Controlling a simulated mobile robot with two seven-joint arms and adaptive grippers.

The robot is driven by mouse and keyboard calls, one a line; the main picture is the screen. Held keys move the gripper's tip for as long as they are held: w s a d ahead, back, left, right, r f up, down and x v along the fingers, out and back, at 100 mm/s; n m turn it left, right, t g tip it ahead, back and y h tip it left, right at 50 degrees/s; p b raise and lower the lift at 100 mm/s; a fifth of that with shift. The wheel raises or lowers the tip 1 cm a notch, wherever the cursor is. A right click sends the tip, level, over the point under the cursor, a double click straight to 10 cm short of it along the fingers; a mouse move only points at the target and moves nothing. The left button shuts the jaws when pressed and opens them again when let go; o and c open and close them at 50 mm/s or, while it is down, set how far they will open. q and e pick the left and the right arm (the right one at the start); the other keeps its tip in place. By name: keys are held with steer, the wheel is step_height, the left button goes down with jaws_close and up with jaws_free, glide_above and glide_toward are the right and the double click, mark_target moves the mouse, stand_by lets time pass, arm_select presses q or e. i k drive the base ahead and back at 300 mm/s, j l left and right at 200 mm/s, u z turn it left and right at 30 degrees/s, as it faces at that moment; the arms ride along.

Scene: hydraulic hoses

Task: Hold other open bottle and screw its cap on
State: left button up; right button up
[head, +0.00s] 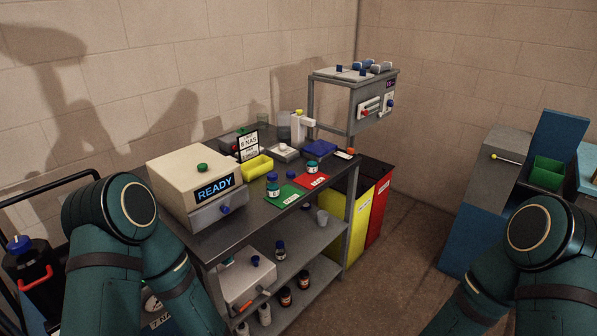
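A small bottle with a blue top and pale label (272,187) stands upright on the bench by the left edge of a green mat (287,196). A second bottle with a blue-green top (312,168) stands at the back of a red mat (313,181). A small blue piece (291,174) lies between them; it may be a loose cap, but it is too small to tell. I cannot make out whether either bottle is open. My teal arms show at the lower left and lower right. Both grippers are outside the view.
A beige box reading READY (190,175) fills the bench's left end. Several bottles are on the lower shelf (312,240). Yellow (359,225) and red (379,208) bins stand right. Floor is clear toward the blue cabinet (470,215).

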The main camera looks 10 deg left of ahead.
mark_target(312, 159)
steer(key=i+l, duration=0.65)
steer(key=i, duration=0.25)
steer(key=i+l+u, duration=0.15)
steer(key=i+l, duration=0.55)
steer(key=i, duration=0.15)
